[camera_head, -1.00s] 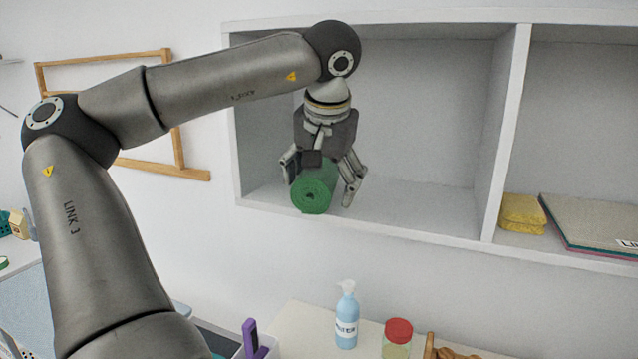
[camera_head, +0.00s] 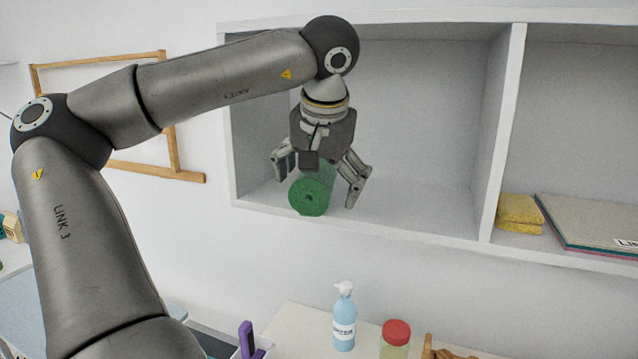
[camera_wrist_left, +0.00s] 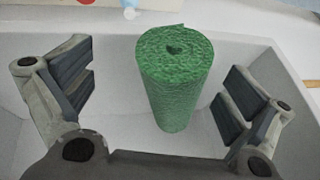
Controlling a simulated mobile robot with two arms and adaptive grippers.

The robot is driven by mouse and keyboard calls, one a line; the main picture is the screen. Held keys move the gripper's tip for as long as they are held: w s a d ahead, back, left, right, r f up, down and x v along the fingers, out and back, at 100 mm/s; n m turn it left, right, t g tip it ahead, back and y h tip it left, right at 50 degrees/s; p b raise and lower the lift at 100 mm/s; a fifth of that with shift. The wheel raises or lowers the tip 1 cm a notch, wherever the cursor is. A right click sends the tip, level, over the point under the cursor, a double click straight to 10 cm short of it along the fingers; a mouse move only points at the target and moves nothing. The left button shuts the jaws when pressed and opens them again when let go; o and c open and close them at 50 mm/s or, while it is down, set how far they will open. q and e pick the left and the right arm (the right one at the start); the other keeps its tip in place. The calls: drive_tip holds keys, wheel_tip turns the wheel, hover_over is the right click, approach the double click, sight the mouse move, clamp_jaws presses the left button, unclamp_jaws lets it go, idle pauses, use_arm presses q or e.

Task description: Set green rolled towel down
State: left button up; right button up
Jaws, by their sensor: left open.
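The green rolled towel (camera_head: 310,196) lies on the floor of the left shelf compartment (camera_head: 420,205), its spiral end facing out at the front edge. In the left wrist view the towel (camera_wrist_left: 175,80) stands between the two spread fingers, with a clear gap on each side. My left gripper (camera_head: 321,180) is open around the towel from above, its fingers apart from it. The gripper hides part of the towel's back in the head view. My right gripper is in neither view.
A shelf divider (camera_head: 498,130) stands to the right. Beyond it are yellow sponges (camera_head: 519,213) and a flat board stack (camera_head: 590,228). Below, a blue spray bottle (camera_head: 344,318) and a red-lidded jar (camera_head: 395,338) stand on a table. The compartment right of the towel is empty.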

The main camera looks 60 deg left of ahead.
use_arm(q)
drive_tip(key=v, duration=1.1)
drive_tip(key=shift+r, duration=0.3)
drive_tip(key=shift+s+d, duration=0.1)
